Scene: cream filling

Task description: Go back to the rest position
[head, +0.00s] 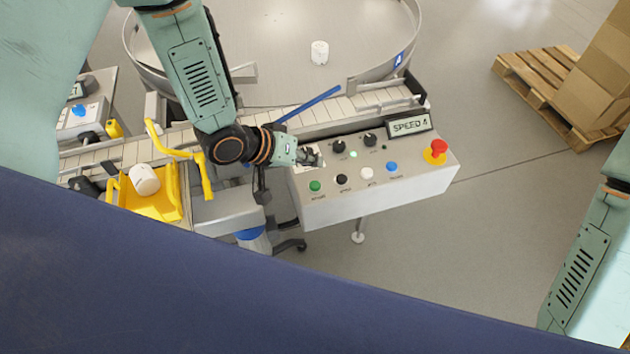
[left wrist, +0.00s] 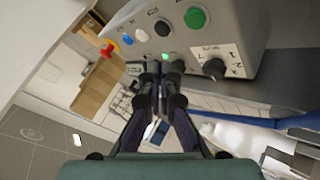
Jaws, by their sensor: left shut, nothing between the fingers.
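My left gripper (head: 316,158) is shut and empty at the left end of the control box (head: 385,203), over its top left corner. In the left wrist view its two fingers (left wrist: 165,72) meet in front of the box panel (left wrist: 240,22). I cannot tell whether they touch the box. The panel has a green button (head: 315,186), black knobs, white and blue buttons and a red emergency stop (head: 438,149). A display (head: 409,125) reads "SPEED 4". A link of my right arm shows at the right edge; its gripper is out of view.
A conveyor (head: 350,104) runs behind the box, with a round table (head: 270,50) bearing a white jar (head: 319,52). A yellow guarded station (head: 150,203) with a white jar (head: 144,180) is at left. Boxes stand on a pallet (head: 535,88). The floor right of the box is clear.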

